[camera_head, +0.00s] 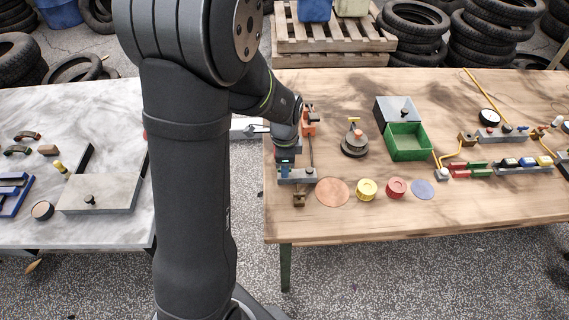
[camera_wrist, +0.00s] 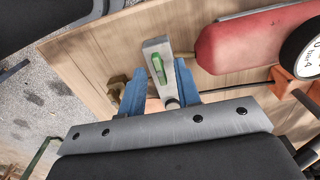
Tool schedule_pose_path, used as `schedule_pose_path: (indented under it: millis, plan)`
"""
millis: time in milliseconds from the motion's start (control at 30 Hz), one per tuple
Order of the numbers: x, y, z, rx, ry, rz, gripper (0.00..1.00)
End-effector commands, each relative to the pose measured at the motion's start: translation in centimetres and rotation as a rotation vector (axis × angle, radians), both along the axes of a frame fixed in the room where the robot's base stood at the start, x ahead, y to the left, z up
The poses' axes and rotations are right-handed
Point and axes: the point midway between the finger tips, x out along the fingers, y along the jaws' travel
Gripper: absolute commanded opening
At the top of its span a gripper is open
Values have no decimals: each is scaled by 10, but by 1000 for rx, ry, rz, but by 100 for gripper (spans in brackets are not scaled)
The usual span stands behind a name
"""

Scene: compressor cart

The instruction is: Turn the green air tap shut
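The green air tap (camera_wrist: 157,67) shows in the wrist view as a short green lever on a pale grey block. My gripper (camera_wrist: 161,66) has two blue fingers set apart, one on each side of the block and lever. Gaps show between the fingers and the green lever, so I see no grip on it. The lower end of the block is partly hidden by my gripper's body. In the head view my gripper (camera_head: 284,160) points down at the left end of the wooden table; the green lever cannot be made out there.
In the wrist view a red rounded body (camera_wrist: 245,40) and a gauge (camera_wrist: 305,52) lie to the right, and a brass fitting (camera_wrist: 117,84) to the left. On the wooden table (camera_head: 350,222) stand a green bin (camera_head: 408,143) and a yellow roll (camera_head: 367,188). A marble table (camera_head: 110,225) is left.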

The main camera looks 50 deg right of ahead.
Motion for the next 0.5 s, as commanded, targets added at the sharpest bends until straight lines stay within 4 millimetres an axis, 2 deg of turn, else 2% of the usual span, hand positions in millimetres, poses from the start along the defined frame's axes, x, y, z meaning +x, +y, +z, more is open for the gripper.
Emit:
schedule_pose_path:
  millis: [267,367,500]
  plan:
    - [0,0,1,0,0,1,30]
    - [0,-1,9,-2,-1,1,30]
    - [0,-1,31,-4,-1,1,30]
